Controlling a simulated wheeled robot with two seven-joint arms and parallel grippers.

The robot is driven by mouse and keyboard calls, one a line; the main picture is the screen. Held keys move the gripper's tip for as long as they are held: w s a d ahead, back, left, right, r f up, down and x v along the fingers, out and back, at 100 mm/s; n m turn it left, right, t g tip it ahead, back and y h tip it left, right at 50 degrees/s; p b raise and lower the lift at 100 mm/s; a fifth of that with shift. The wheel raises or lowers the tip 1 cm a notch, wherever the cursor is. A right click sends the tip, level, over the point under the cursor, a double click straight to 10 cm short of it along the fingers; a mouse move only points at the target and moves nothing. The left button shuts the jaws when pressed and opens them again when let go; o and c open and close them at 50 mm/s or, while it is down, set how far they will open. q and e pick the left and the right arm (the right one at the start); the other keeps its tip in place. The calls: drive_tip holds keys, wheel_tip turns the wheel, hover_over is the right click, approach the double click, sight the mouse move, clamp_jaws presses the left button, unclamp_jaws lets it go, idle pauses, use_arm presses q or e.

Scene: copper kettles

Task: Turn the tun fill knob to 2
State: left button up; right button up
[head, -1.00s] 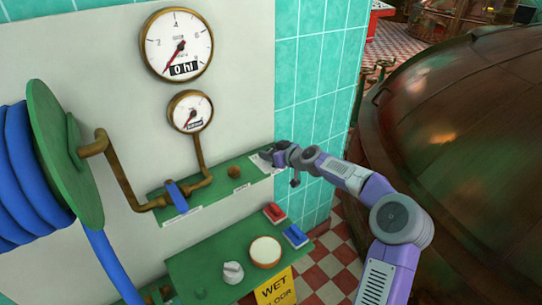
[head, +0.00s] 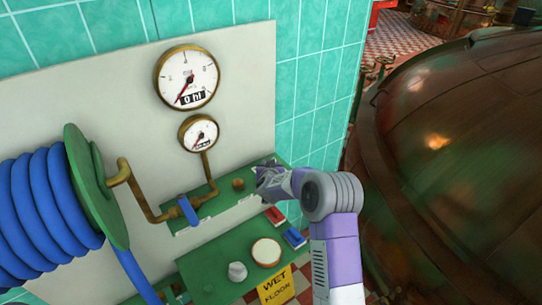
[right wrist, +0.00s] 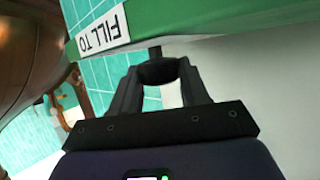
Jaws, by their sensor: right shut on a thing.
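The tun fill knob (right wrist: 158,72) shows in the right wrist view as a dark round piece under the edge of the green panel (right wrist: 205,20). A white label reading "FILL TO" (right wrist: 104,32) appears upside down beside it. My right gripper (right wrist: 158,78) is shut on the knob, one finger on each side. In the head view my right gripper (head: 266,178) is at the right end of the upper green shelf (head: 222,200) and hides the knob. The knob's setting cannot be read. The large gauge (head: 187,78) shows "0 hl". My left gripper is not in view.
A blue-handled valve (head: 188,210) and a brown knob (head: 238,184) sit left of my gripper. A lower green shelf (head: 205,275) carries a pale knob (head: 237,271), a round cream button (head: 266,252) and red and blue switches (head: 293,237). A blue hose reel (head: 90,190) stands left; a copper vessel (head: 460,150) stands right.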

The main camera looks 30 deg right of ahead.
drive_tip(key=shift+w+r+m+g+h+p, duration=0.15)
drive_tip(key=shift+m+g+h+p, duration=0.45)
drive_tip(key=shift+m+h+p, duration=0.6)
drive_tip(key=o, duration=0.8)
drive_tip(key=shift+o, duration=1.1)
drive_tip(key=shift+d, duration=0.1)
drive_tip(key=v, duration=0.7)
drive_tip(key=shift+s+r+p, duration=0.1)
drive_tip(key=shift+s+p, duration=0.2)
drive_tip(key=shift+p, duration=0.05)
